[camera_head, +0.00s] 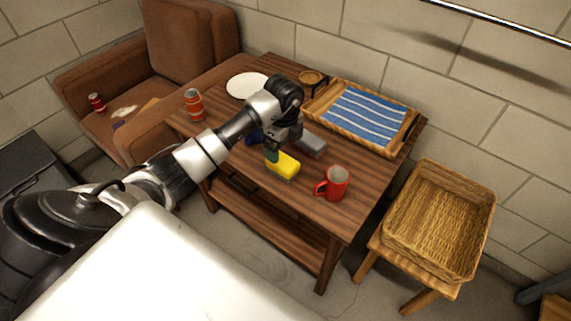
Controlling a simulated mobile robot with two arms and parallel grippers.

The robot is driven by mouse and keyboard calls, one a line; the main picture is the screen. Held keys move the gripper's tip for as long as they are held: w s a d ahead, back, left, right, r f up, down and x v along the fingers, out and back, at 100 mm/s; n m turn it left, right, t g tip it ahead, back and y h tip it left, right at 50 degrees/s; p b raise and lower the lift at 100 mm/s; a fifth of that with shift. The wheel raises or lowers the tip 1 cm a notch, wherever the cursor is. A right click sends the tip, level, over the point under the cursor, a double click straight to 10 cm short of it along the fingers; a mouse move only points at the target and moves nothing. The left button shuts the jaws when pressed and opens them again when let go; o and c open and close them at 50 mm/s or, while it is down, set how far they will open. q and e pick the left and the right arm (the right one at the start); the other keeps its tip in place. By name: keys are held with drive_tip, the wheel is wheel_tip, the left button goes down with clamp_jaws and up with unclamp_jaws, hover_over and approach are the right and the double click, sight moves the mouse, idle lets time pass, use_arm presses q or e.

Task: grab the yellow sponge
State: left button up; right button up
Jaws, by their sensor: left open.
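The yellow sponge (285,166) lies on the wooden table, near its front edge, with a darker green part along its lower side. My left arm reaches in from the left, and its gripper (273,152) is right at the sponge's left end, pointing down. The gripper is open. A dark finger overlaps the sponge's upper left corner; I cannot tell whether it touches. My right gripper is not in view.
A red mug (333,184) stands right of the sponge. A grey block-like item (309,145) lies just behind it. A wooden tray (376,148) with a striped cloth, a white plate (246,86) and an orange can (194,104) are on the table (310,207). A wicker basket (476,221) stands at right.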

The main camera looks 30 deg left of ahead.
sight(282, 161)
use_arm(q)
drive_tip(key=shift+f, duration=1.45)
wheel_tip(282, 161, down, 4)
drive_tip(key=shift+s+a+r, duration=0.15)
drive_tip(key=shift+r, duration=0.05)
drive_tip(key=shift+f, duration=0.2)
drive_tip(key=c, duration=1)
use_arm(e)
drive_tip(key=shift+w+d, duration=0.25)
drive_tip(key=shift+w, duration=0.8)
